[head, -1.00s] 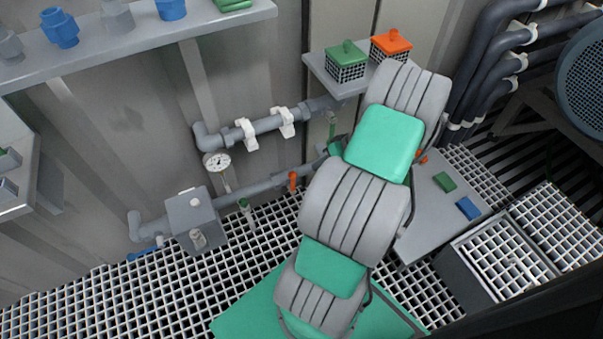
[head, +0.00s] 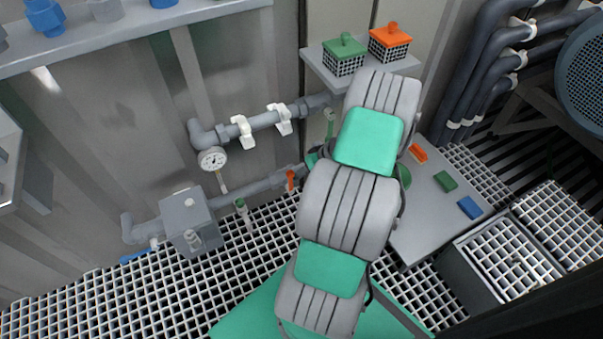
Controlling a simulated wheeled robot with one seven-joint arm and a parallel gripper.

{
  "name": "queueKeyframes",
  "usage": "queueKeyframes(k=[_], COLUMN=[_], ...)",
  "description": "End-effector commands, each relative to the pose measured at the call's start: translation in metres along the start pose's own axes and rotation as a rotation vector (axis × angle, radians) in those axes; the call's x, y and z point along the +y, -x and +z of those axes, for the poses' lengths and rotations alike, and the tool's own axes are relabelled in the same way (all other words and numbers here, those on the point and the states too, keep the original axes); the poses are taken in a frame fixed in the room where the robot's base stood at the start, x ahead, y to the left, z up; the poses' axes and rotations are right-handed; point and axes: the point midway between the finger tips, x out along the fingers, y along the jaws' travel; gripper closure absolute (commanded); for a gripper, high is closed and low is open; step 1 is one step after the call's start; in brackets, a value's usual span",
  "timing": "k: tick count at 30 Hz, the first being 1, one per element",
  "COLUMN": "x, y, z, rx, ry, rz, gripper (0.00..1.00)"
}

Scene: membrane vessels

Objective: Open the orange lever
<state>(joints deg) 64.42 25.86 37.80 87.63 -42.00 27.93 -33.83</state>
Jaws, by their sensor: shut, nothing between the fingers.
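The orange lever (head: 290,180) is a small upright handle on the lower grey wall pipe (head: 245,190), just left of my arm's middle. A green lever (head: 240,204) stands to its left on a thin fitting. Another green lever (head: 329,122) hangs under the right end of the upper pipe. My arm, with grey ribbed links and green bands, rises through the middle of the picture. My gripper is not visible; the arm hides what lies behind it. Contact with the orange lever cannot be seen.
A pressure gauge (head: 212,159) and a grey box (head: 188,220) are left of the lever. A shelf (head: 325,72) holds green- and orange-lidded baskets. A low table (head: 425,215) at right bears orange, green and blue blocks. Grated flooring lies below.

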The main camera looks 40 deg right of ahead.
Motion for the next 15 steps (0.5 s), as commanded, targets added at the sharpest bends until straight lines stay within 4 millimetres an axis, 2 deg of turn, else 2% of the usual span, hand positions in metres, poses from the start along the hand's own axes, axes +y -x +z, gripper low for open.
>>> queueKeyframes(k=[15], x=[-0.009], y=[-0.001], z=[-0.0013], rx=[-0.017], ry=[0.031], rz=[0.07], gripper=[1.0])
